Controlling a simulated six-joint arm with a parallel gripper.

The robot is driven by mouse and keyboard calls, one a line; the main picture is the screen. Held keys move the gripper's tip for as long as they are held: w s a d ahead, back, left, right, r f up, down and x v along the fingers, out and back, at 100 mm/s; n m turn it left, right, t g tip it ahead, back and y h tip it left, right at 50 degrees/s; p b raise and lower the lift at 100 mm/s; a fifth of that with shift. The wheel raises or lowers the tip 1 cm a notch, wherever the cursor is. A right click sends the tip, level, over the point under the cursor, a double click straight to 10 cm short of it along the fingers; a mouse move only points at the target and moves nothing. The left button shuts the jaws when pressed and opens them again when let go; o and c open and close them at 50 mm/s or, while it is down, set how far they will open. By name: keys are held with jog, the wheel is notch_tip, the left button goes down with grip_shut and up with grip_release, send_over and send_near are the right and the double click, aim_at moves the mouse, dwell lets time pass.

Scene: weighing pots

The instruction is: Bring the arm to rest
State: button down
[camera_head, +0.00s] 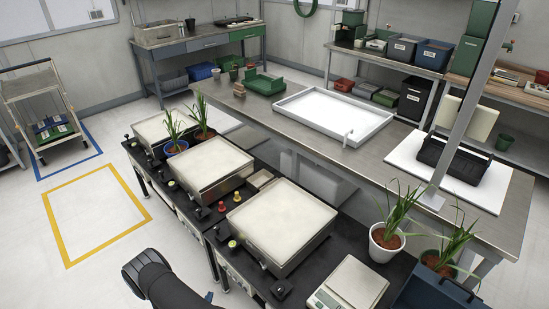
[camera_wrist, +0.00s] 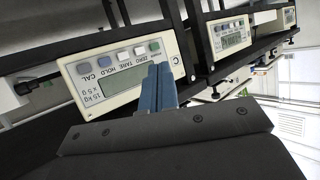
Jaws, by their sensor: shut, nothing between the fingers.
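My gripper (camera_wrist: 158,72) shows in the wrist view with its two blue-grey fingers shut together and nothing between them. The fingertips appear in front of a scale's display panel (camera_wrist: 108,86) marked "15 kg x 5 g", and they cover part of it. I cannot tell whether they touch it. In the head view a dark part of my arm shows at the bottom left of centre, beside the black bench (camera_head: 213,231). The fingers cannot be made out in that view.
Several large scales (camera_head: 277,220) line the bench, with a small scale (camera_head: 352,284) at the front right. Potted plants stand in a blue pot (camera_head: 177,148), a white pot (camera_head: 384,246) and other pots. A blue crate (camera_head: 432,292) is at the lower right.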

jog(key=w+a+f+m+g, duration=0.1)
jog(key=w+a+f+m, duration=0.1)
jog(key=w, duration=0.7)
jog(key=shift+f, duration=0.75)
jog(key=shift+a, duration=0.1)
dwell(1.8)
dwell(0.5)
